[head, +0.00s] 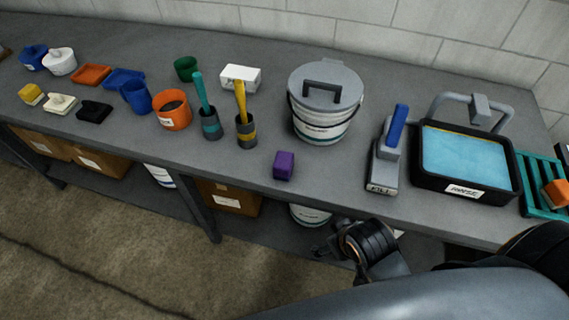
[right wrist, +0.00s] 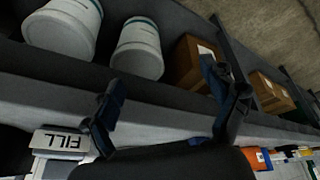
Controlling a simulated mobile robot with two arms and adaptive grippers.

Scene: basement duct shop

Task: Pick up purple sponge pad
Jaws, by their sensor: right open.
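I cannot make out the pad in that view. My left gripper does not show.
A white bucket with grey lid (head: 325,105), a grey tool with blue handle (head: 388,150) and a black rinse tray (head: 465,190) stand right of the pad. Two brush cups (head: 245,130) stand left. Boxes (head: 228,197) and buckets (right wrist: 137,50) sit under the bench.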

